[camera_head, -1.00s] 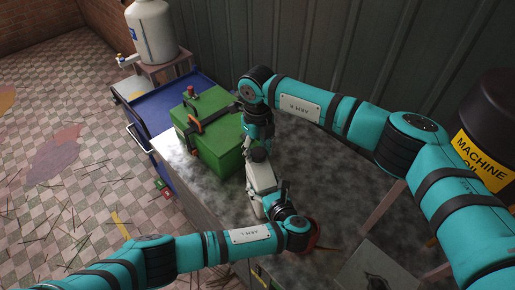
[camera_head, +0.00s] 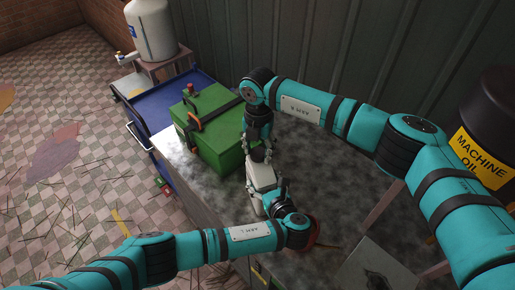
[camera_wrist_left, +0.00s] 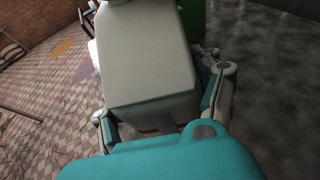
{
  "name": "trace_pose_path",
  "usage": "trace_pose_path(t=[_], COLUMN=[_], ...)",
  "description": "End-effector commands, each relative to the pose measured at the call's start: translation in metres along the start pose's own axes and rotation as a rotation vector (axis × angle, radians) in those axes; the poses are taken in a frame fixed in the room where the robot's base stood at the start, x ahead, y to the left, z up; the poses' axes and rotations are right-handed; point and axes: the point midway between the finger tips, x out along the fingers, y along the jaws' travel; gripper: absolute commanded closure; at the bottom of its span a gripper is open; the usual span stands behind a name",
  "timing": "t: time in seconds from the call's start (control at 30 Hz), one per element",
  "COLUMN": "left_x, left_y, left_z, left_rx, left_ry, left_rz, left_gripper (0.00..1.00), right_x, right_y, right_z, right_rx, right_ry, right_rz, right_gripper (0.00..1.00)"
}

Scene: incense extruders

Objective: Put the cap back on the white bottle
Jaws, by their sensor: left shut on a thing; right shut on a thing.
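The white bottle (camera_head: 262,177) is at the middle of the head view, above the grey worktop, just right of the green box. It fills the upper middle of the left wrist view (camera_wrist_left: 148,60). My left gripper (camera_head: 268,203) is shut on the bottle, with a finger on each side in the left wrist view. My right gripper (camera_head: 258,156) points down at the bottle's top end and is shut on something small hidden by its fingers. The cap cannot be seen apart from it, and I cannot tell whether it touches the bottle's neck.
A green box (camera_head: 222,140) with a dark strap stands left of the bottle. A blue cart (camera_head: 178,108) and a white tank (camera_head: 153,30) are beyond. A dark machine oil drum (camera_head: 492,110) stands at the right. A red round thing (camera_head: 313,235) shows behind my left wrist.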

Motion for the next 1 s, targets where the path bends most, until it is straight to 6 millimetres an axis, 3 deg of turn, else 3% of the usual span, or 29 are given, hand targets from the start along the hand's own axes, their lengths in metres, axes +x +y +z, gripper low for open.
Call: trace_pose_path(t=[0.3, 0.63, 0.8, 1.0], left_x=[0.0003, 0.0008, 0.0008, 0.0007], left_y=[0.0003, 0.0007, 0.0005, 0.0004], left_z=[-0.0028, -0.003, -0.003, -0.0031], left_rx=[-0.002, -0.002, 0.0, 0.002], left_ry=[0.008, 0.008, 0.008, 0.008], left_rz=[-0.001, 0.0, -0.001, -0.001], left_gripper=[1.0, 1.0, 1.0, 1.0], right_x=[0.0008, 0.002, 0.0001, 0.0005], right_y=[-0.0017, 0.0016, 0.0055, 0.0005], right_z=[-0.0019, -0.0066, -0.0081, -0.0057], right_rx=[0.832, 1.531, 1.717, 1.818], right_ry=[-0.005, -0.005, -0.002, -0.008], right_rz=[0.0, 0.003, 0.011, 0.004], right_gripper=[0.66, 0.66, 0.65, 0.65])
